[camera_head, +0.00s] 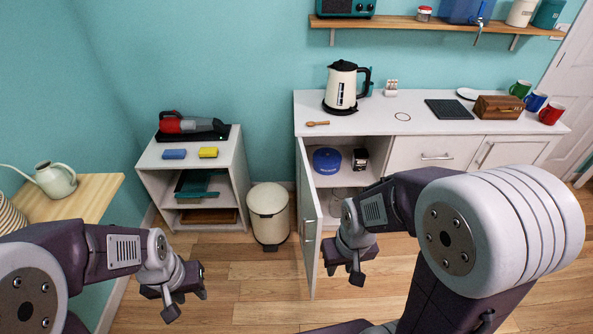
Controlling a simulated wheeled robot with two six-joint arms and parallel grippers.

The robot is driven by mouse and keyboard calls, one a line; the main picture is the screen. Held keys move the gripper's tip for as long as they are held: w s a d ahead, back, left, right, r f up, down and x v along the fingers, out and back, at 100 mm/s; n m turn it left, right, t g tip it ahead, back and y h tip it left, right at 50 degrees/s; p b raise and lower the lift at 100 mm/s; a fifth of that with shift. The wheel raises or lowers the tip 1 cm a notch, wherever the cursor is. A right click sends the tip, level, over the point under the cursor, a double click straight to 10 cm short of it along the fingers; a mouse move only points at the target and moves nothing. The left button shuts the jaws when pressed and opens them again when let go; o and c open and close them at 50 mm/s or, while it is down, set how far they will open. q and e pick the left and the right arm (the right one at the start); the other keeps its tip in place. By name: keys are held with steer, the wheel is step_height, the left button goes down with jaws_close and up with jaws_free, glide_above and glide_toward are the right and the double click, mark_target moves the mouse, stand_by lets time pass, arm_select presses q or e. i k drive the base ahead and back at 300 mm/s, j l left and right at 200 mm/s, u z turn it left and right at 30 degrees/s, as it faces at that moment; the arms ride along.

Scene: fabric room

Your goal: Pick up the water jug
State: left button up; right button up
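A blue translucent container (465,10), which may be the water jug, stands on the wall shelf at the top right, cut off by the picture edge. A cream kettle-shaped jug (341,88) with a black handle stands upright on the white counter. A pale green watering can (55,179) stands on a wooden surface at the left. My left gripper (187,301) is open and empty above the floor, low at centre left. My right gripper (344,274) is open and empty, low in front of the open cabinet door. Neither gripper touches any of these vessels.
The cabinet door (308,225) stands open into the room. A cream bin (268,214) stands left of it. A white shelf unit (153,176) holds a red handheld appliance (184,123) and sponges. Mugs and a wooden box (498,107) occupy the counter's right. Wooden floor is clear in front.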

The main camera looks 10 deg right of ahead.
mark_target(339, 194)
steer(key=j+z, duration=0.7)
steer(key=z, duration=0.15)
